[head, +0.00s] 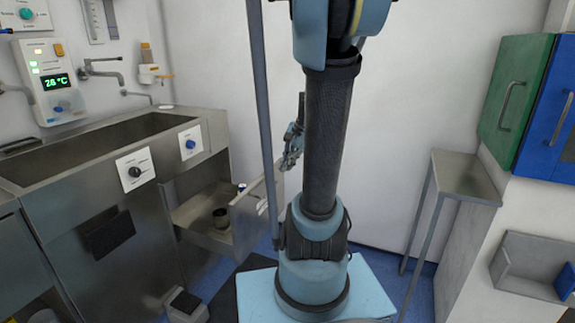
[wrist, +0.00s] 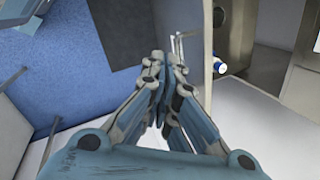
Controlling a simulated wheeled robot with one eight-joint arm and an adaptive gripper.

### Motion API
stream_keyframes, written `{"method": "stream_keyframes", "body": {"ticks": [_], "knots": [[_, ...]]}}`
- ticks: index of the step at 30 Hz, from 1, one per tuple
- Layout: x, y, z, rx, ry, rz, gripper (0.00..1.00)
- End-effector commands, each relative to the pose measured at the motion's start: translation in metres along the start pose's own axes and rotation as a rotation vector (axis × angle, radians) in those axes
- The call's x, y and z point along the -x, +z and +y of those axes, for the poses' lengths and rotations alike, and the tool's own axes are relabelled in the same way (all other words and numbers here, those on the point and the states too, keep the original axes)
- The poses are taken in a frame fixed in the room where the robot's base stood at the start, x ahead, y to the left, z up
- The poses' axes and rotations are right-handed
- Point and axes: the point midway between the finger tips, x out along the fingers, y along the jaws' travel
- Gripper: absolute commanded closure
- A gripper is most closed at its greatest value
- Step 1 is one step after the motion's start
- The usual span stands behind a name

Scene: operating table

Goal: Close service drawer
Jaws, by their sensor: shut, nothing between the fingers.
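The service drawer (head: 190,215) under the steel sink unit stands open in the head view, pulled out to the right. Its front panel (head: 262,207) is partly hidden behind my arm's pole. The drawer holds a dark cup (head: 221,217) and a small blue-and-white item (head: 242,187). My gripper (head: 292,155) is in the air above and to the right of the front panel, apart from it. In the wrist view my gripper (wrist: 164,62) has its fingers together and empty. The drawer's edge (wrist: 207,45) and the blue-and-white item (wrist: 219,66) lie beyond the fingertips to the right.
The steel sink (head: 120,135) with knobs and taps fills the left. A pedal-like box (head: 186,304) stands on the floor below the drawer. A small steel table (head: 463,178) and green and blue cabinets (head: 514,100) are on the right. Blue floor (wrist: 60,85) lies left of the gripper.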

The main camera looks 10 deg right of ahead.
Motion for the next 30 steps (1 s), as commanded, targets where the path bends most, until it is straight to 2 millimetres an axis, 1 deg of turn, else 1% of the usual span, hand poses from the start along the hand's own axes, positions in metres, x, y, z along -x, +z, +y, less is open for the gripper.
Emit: {"method": "stream_keyframes", "body": {"ticks": [1,6,11,15,18,24,27,30], "knots": [[0.000,-0.013,-0.009,-0.062,-0.015,-0.011,1.00],[-0.004,-0.051,-0.035,-0.284,-0.069,-0.060,1.00],[-0.009,-0.091,-0.054,-0.487,-0.115,-0.113,1.00],[-0.016,-0.129,-0.066,-0.664,-0.153,-0.165,1.00],[-0.022,-0.157,-0.073,-0.788,-0.180,-0.206,1.00],[-0.034,-0.208,-0.077,-1.001,-0.220,-0.285,1.00],[-0.038,-0.225,-0.077,-1.075,-0.234,-0.315,1.00],[-0.042,-0.236,-0.077,-1.122,-0.242,-0.337,1.00]]}}
